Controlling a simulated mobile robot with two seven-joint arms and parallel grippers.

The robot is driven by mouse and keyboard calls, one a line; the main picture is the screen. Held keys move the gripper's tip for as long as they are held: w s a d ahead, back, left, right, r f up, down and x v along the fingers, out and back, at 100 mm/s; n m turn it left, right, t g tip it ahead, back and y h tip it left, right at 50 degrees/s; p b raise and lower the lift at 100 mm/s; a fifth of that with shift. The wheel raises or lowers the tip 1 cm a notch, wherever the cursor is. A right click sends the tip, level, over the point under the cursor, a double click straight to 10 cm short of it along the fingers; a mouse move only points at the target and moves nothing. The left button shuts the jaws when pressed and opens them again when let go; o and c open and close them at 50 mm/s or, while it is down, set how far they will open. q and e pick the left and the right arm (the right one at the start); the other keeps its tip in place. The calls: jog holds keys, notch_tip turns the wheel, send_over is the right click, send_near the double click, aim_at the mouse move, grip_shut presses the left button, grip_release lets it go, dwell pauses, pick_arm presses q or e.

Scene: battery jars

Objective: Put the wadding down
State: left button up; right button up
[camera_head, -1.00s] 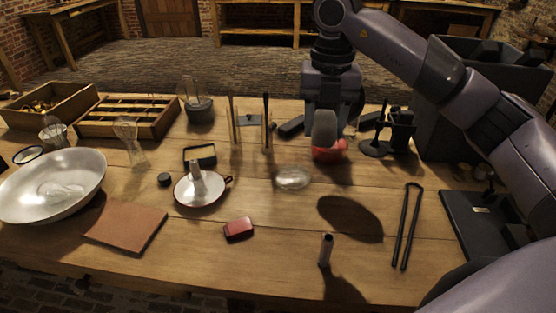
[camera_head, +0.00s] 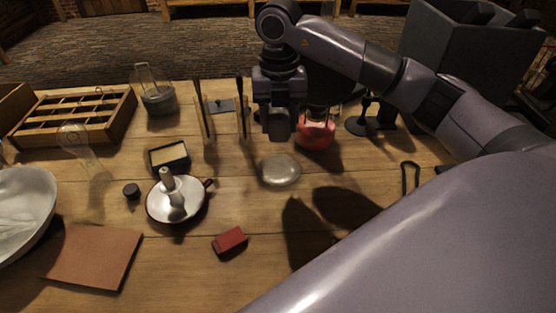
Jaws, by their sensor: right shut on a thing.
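My right gripper (camera_head: 278,118) hangs over the table, pointing down, right of the two upright dark-tipped sticks. It is shut on a dark grey lump, which I take to be the wadding (camera_head: 279,130); the jaws and shadow hide much of it. The lump is above a clear, shallow glass dish (camera_head: 281,170), and I cannot tell the exact gap. A red round vessel (camera_head: 316,133) stands just right of the gripper. My left gripper is not in view.
Left of the glass dish stand a white candle-holder dish (camera_head: 158,206), a small dark tin (camera_head: 169,157) and a black cap (camera_head: 131,191). A red block (camera_head: 229,241) lies in front. A black stand (camera_head: 368,120) is right of the red vessel. My arm covers the right front.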

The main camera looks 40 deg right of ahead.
notch_tip(320, 180, down, 11)
jog(key=shift+f, duration=0.1)
dwell(0.3)
jog(key=shift+f, duration=0.1)
jog(key=o, duration=1)
notch_tip(320, 180, up, 12)
jog(key=shift+r, duration=0.2)
